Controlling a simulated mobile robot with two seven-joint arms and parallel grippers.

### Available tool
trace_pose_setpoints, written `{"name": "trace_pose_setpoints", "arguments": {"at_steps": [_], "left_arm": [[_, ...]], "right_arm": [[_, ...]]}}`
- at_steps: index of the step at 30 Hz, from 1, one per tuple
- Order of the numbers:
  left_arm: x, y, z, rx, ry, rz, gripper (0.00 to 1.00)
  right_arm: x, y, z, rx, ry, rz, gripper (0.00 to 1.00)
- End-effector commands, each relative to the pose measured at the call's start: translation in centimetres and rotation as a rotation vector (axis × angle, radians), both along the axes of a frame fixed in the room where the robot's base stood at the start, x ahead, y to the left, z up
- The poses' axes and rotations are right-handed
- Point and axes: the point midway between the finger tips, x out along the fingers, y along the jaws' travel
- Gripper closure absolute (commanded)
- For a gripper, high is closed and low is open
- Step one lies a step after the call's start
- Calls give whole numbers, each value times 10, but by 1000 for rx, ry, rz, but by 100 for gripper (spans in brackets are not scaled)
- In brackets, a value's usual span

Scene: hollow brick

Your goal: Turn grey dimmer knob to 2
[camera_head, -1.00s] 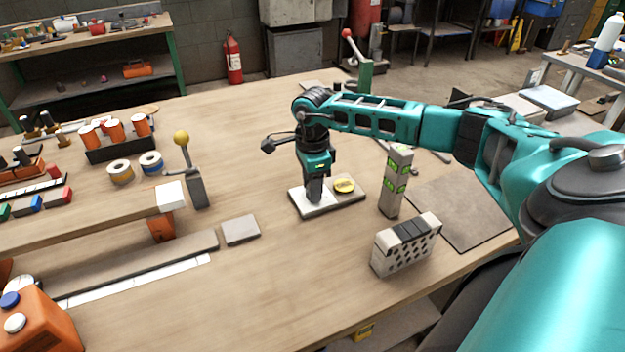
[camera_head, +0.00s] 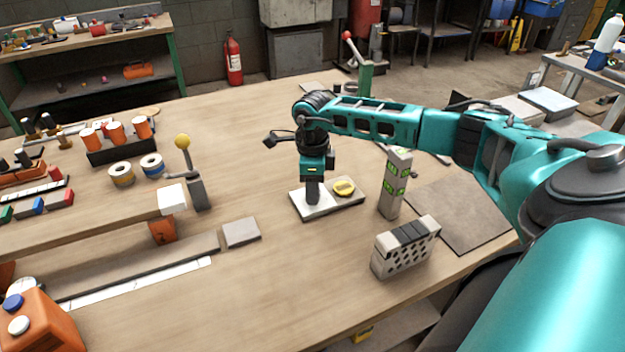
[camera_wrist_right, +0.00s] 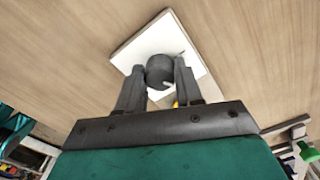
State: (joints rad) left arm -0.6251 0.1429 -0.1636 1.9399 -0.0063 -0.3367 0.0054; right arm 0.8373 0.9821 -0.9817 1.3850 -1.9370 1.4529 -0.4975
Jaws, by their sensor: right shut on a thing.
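The grey dimmer knob (camera_wrist_right: 160,71) stands on a white plate (camera_wrist_right: 126,56) and shows between the fingers in the right wrist view. A small light mark shows on its rim. My right gripper (camera_wrist_right: 160,80) points down and is shut on the knob, one finger on each side. In the head view, my right gripper (camera_head: 313,192) is over the left part of the white plate (camera_head: 317,213) and hides most of the knob. A yellow round piece (camera_head: 343,187) is on the same plate, to the right. The numbers around the knob cannot be read. My left gripper is not in view.
To the right of the plate stand a light post with green marks (camera_head: 395,184) and a perforated box (camera_head: 406,247). A lever with a yellow ball (camera_head: 183,142) is to the left. The wooden table (camera_head: 270,290) is clear in front of the plate.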

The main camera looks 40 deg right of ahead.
Motion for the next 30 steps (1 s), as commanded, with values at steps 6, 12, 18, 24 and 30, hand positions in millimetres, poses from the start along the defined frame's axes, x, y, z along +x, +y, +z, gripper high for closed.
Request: {"name": "trace_pose_setpoints", "arguments": {"at_steps": [6,12,18,24,30], "left_arm": [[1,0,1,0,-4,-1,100],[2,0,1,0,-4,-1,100],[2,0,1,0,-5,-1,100],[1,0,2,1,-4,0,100],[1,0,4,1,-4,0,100]], "right_arm": [[1,0,1,-1,-2,1,57],[0,0,0,-1,-1,2,39],[0,0,0,-1,-1,2,39],[1,0,17,-1,-5,3,39],[1,0,60,-1,-7,3,39]]}}
